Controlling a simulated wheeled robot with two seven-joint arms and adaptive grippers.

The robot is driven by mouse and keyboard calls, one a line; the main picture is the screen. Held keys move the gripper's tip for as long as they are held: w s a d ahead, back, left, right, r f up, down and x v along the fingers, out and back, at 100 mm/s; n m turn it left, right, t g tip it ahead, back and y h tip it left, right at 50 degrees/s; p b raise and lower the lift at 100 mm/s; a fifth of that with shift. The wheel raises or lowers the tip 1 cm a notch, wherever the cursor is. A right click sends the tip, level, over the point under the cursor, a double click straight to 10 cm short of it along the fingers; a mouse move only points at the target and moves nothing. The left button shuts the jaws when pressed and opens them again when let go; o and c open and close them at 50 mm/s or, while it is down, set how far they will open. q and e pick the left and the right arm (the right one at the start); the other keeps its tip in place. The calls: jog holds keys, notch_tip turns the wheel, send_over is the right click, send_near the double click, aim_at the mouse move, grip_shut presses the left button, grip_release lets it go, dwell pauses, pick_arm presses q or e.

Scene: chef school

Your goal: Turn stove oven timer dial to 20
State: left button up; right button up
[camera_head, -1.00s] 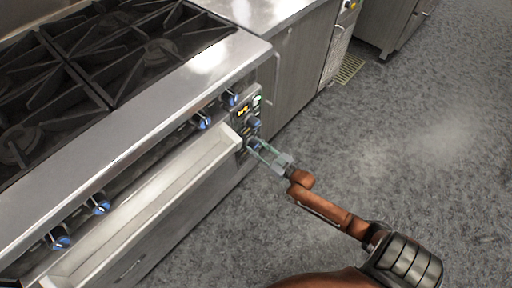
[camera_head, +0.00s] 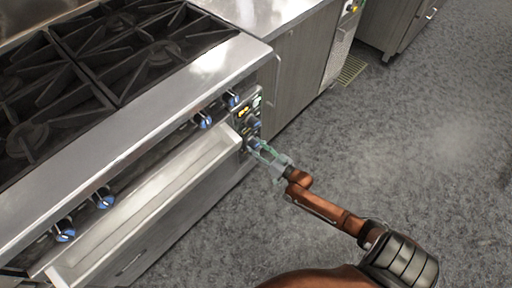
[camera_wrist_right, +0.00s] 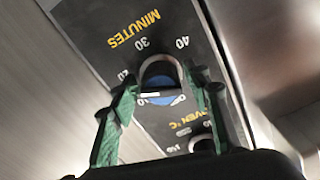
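The timer dial (camera_wrist_right: 160,82) has a grey metal grip and a blue face. It sits under the word MINUTES and the numbers 30 and 40 on the dark control panel (camera_wrist_right: 95,22) in the right wrist view. My right gripper (camera_wrist_right: 165,88) has its green fingers apart, one on each side of this dial, with gaps showing. The dial's exact setting is not readable. In the head view, my right gripper (camera_head: 268,152) is at the lower dial on the stove's panel (camera_head: 241,116). My left gripper is not in view.
Another panel dial (camera_wrist_right: 202,143) by the OVEN °C text is mostly hidden by my gripper. A long pale drawer-like tray (camera_head: 150,205) juts from the stove front beside the panel. Several blue stove knobs (camera_head: 204,120) line the front. The grey floor (camera_head: 430,130) is clear.

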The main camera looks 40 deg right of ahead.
jog(key=shift+o, duration=0.5)
jog(key=shift+s, duration=0.25)
jog(key=s, duration=1.1)
jog(key=shift+s+d, duration=0.2)
jog(key=shift+d, duration=0.25)
